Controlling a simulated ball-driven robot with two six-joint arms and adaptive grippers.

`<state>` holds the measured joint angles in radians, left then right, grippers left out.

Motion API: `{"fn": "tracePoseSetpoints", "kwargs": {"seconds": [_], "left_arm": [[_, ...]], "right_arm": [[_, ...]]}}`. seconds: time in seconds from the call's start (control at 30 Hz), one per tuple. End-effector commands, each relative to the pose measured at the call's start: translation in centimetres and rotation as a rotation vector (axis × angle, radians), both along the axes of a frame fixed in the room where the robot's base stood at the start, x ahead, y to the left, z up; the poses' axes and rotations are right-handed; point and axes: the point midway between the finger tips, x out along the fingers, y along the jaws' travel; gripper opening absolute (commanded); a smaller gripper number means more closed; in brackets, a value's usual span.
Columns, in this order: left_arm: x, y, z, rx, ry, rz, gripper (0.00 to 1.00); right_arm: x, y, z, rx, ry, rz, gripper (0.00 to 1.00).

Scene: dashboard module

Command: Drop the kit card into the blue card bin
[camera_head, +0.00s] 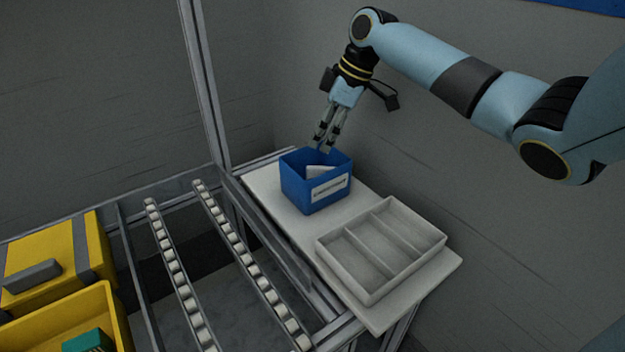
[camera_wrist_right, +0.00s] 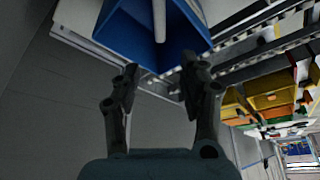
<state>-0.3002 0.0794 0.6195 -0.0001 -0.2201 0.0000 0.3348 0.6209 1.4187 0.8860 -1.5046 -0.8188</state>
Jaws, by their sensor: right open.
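The blue card bin (camera_head: 299,188) stands on the white shelf, with a white label on its front. A white card, seemingly the kit card (camera_head: 319,171), shows inside the bin, partly hidden by its walls. In the right wrist view the card (camera_wrist_right: 159,20) is a narrow white strip inside the blue bin (camera_wrist_right: 122,32). My right gripper (camera_head: 323,148) points down just above the bin's back rim. Its fingers (camera_wrist_right: 157,88) are apart with nothing between them, and the card is clear of them. My left gripper is not in view.
A pale tray with three compartments (camera_head: 416,224) sits on the white shelf (camera_head: 262,185) right of the bin. Roller rails (camera_head: 240,248) run left of the shelf. A yellow case (camera_head: 52,262) and an open yellow box (camera_head: 70,312) are at the far left. A grey wall stands behind.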

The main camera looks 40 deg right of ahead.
Motion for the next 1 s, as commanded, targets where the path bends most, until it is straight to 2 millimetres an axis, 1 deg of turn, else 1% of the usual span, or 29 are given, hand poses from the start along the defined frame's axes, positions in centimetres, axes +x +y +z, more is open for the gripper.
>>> {"fn": "tracePoseSetpoints", "kwargs": {"seconds": [0.17, 0.27, 0.53, 0.7, 0.83, 1.0], "left_arm": [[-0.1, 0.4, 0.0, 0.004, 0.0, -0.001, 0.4], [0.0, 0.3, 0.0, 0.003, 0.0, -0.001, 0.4], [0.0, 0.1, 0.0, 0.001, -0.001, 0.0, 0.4], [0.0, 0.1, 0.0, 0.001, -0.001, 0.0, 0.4], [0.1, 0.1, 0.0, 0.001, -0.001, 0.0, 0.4], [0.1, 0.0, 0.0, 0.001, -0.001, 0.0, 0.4]], "right_arm": [[0.0, 0.0, 0.2, 0.0, 0.0, 0.0, 0.43], [0.1, 0.0, 1.3, -0.001, -0.003, 0.001, 0.43], [0.1, -0.1, 6.7, -0.002, -0.005, 0.001, 0.43], [0.1, 0.0, 9.2, -0.001, -0.002, 0.0, 0.43], [0.0, 0.0, 9.9, 0.0, 0.0, 0.0, 0.43], [0.0, 0.0, 10.0, 0.0, 0.0, 0.0, 0.43]]}}
